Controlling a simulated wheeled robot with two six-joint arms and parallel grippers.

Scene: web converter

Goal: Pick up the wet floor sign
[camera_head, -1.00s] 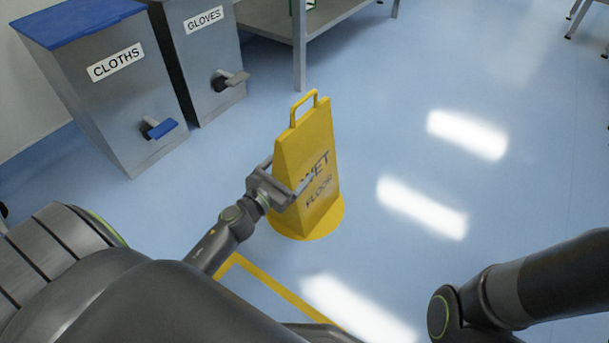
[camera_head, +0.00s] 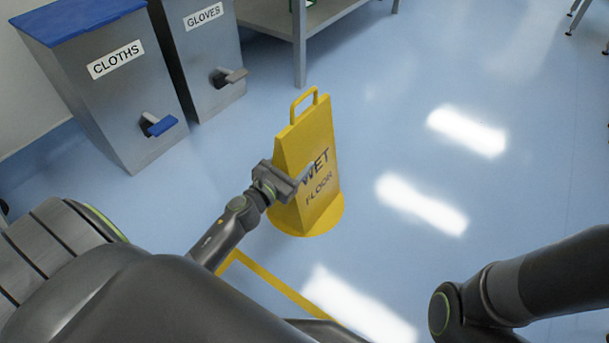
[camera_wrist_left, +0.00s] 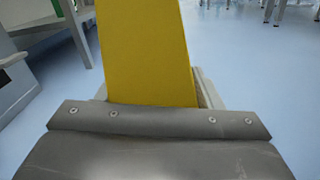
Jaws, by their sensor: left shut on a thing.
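The yellow wet floor sign (camera_head: 318,150) stands upright on the blue floor, with a loop handle on top and a round yellow patch around its foot. Its face reads WET FLOOR. My left gripper (camera_head: 290,178) is at the sign's left side, about mid-height, and is shut on it. In the left wrist view the sign's yellow side (camera_wrist_left: 147,50) rises between the jaws; the fingertips are largely hidden behind it. My right arm shows at the lower right, but its gripper is out of view.
A grey CLOTHS bin (camera_head: 125,85) with a blue lid and a GLOVES bin (camera_head: 203,60) stand at the upper left. A metal table (camera_head: 300,25) stands behind the sign. A yellow floor line (camera_head: 280,287) runs in front.

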